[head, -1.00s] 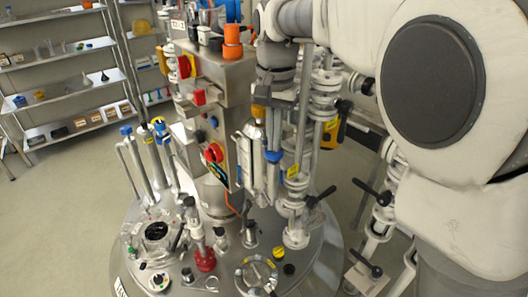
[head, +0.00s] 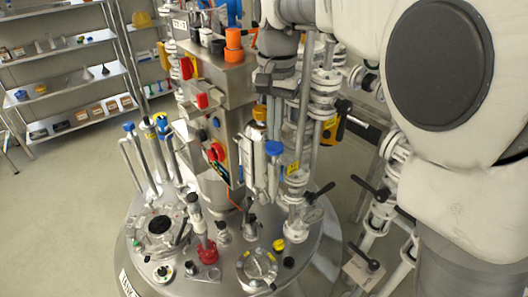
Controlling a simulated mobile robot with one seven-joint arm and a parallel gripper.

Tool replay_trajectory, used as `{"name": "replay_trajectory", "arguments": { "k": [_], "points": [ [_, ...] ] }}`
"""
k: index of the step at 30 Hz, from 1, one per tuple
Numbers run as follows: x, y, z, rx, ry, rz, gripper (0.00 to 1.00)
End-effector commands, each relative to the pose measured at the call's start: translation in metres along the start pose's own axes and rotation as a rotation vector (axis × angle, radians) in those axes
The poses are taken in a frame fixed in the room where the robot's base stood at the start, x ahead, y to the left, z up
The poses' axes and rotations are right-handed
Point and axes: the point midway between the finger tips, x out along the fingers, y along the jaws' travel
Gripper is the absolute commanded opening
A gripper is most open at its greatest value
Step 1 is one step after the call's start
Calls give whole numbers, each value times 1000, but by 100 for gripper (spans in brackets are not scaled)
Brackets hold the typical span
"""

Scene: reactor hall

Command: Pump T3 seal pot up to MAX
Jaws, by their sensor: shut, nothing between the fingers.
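My gripper (head: 275,90) points down at the right side of the grey control column and looks shut, with nothing seen held. Its fingertips are hard to make out. Just below it is a slim silver cylinder (head: 256,155) with an orange-brown cap (head: 259,113), upright beside the column. A second slim fitting with a blue cap (head: 273,148) stands close to its right. I cannot tell which part is the T3 seal pot. No T3 label or MAX mark is readable. I cannot tell whether the gripper touches the cap.
The steel vessel lid (head: 185,285) carries several fittings, including a red-based valve (head: 207,252) and a round flange (head: 257,266). Pipes with black-handled valves (head: 371,189) stand at right. An orange cup-like part (head: 234,40) tops the column (head: 225,85). Shelves (head: 75,85) stand behind open floor (head: 55,210).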

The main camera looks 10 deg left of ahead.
Motion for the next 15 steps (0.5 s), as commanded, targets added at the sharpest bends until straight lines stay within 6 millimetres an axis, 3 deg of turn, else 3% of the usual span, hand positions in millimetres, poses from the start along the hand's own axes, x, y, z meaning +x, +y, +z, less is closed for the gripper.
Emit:
{"name": "replay_trajectory", "arguments": {
  "k": [15],
  "points": [
    [25, 0, 0, 0, -1, 1, 0]
  ]
}}
